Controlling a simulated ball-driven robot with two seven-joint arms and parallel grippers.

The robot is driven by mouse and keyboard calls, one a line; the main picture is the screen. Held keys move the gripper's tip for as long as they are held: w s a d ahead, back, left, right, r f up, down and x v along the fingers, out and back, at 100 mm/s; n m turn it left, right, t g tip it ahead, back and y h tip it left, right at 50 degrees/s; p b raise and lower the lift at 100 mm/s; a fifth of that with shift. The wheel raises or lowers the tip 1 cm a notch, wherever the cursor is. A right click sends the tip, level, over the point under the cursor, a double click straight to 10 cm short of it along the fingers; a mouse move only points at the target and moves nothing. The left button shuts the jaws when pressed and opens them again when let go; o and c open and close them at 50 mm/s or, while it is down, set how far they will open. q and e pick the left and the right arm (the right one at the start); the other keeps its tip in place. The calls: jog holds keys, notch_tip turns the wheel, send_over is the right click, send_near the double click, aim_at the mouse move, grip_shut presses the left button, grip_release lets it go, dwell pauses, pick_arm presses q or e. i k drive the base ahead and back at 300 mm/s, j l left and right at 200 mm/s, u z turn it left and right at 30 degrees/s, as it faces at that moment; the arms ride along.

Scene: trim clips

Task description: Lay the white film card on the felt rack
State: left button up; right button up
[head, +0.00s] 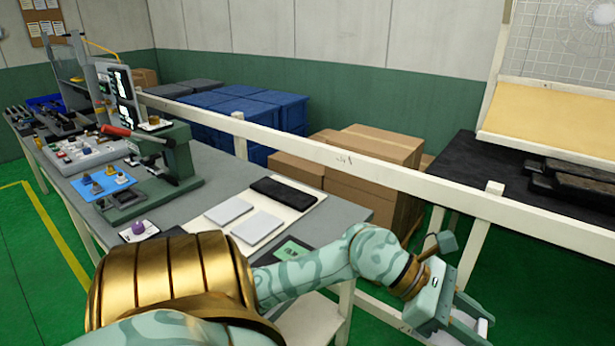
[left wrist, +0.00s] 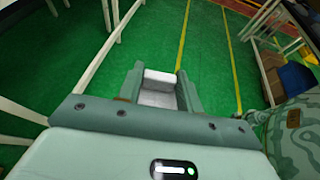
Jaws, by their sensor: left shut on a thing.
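My left gripper (head: 466,318) is at the lower right in the head view, held out past the table's right end. In the left wrist view it is shut on a white piece (left wrist: 159,78), which looks like the white film card, above the green floor. On the near end of the grey table lies a cream board (head: 291,224) with two pale square pads (head: 257,227) and a black, felt-like strip (head: 283,193). I cannot tell which is the felt rack. My right gripper is not in view.
A white rail (head: 330,151) runs along the table's back. A green press (head: 170,160), a blue mat (head: 103,190) and a purple knob (head: 139,227) stand left of the board. Cardboard boxes (head: 372,170) and blue crates (head: 245,110) are behind. A black bench (head: 480,175) is at right.

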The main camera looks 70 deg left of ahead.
aim_at(258, 226)
jog(key=i+j+u, duration=0.2)
jog(key=u, duration=0.2)
jog(key=i+j+u, duration=0.15)
jog(key=u, duration=0.3)
jog(key=i+u, duration=0.6)
jog(key=u, duration=0.25)
jog(key=i+u, duration=0.25)
jog(key=u, duration=0.15)
jog(key=i+j+u, duration=0.1)
jog(key=i+u, duration=0.15)
